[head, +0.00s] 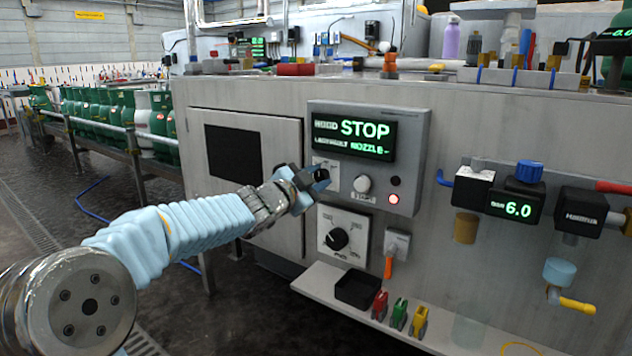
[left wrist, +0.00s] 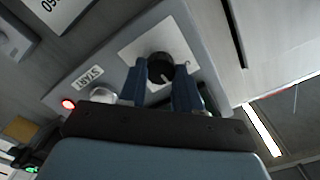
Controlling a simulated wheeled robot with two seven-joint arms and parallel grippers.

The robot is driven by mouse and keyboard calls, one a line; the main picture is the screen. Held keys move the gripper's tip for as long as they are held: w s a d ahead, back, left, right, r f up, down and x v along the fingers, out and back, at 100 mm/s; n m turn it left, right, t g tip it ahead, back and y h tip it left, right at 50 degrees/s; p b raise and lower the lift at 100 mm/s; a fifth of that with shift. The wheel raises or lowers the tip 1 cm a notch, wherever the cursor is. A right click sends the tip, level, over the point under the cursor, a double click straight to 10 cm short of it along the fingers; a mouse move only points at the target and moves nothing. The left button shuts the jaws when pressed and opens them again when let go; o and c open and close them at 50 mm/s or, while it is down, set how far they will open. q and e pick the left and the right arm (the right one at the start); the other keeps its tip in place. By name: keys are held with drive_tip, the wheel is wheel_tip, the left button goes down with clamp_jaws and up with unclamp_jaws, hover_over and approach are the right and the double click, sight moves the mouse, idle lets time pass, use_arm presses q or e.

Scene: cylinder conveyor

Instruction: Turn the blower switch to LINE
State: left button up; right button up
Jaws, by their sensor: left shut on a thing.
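My left gripper (head: 318,176) reaches the grey control panel (head: 408,195) and is shut on a round black knob (left wrist: 160,68). The knob sits on a white plate on the panel, between the two blue fingers in the left wrist view. In the head view the gripper hides the knob and most of its plate. A second black rotary switch (head: 338,239) with blurred labels is on a separate white plate below; nothing touches it. I cannot read which switch is marked for the blower. My right gripper is not in view.
The panel display (head: 352,135) reads STOP. A pale START button (head: 362,184) and a lit red lamp (head: 393,198) are close right of the gripper. A shelf (head: 330,281) with a black tray juts out below. Green cylinders (head: 155,118) line the conveyor at left.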

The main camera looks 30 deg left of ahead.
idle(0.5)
use_arm(q)
drive_tip(key=o, duration=1.1)
drive_tip(key=shift+c, duration=0.2)
drive_tip(key=s+a+p, duration=0.1)
drive_tip(key=s+p, duration=0.1)
drive_tip(key=s, duration=1.1)
drive_tip(key=shift+s, duration=0.4)
